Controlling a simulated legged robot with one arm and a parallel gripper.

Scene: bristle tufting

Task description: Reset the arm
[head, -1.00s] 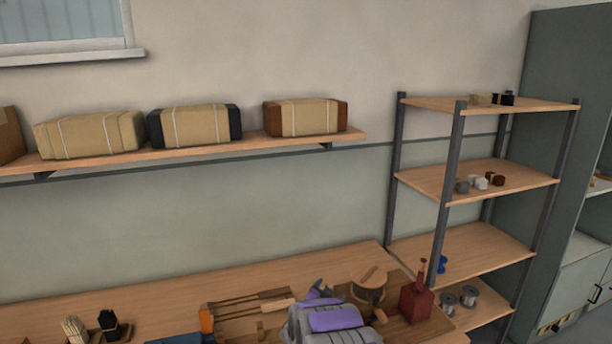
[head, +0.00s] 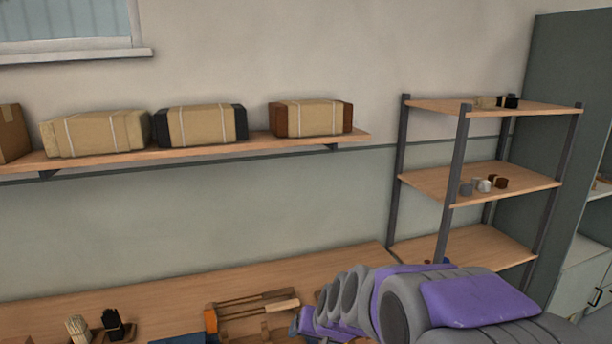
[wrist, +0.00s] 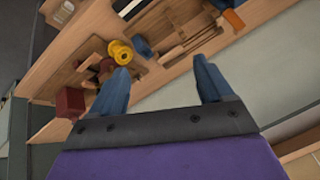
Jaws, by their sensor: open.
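My gripper (wrist: 158,85) shows in the wrist view with its two blue-grey fingers spread apart and nothing between them. It hangs above the wooden workbench, apart from the things on it. In the head view my grey and purple arm covers the right part of the workbench (head: 170,300), and the fingers cannot be made out there. In the wrist view a yellow spool-shaped thing (wrist: 121,52) is near the left fingertip, and a dark red block (wrist: 70,102) lies further left.
A wooden tray with long tools (head: 255,310) and bristle bundles (head: 113,324) are on the bench. A wall shelf (head: 200,152) holds wrapped bundles. A shelving rack (head: 480,182) stands right, beside a grey-green cabinet (head: 560,130).

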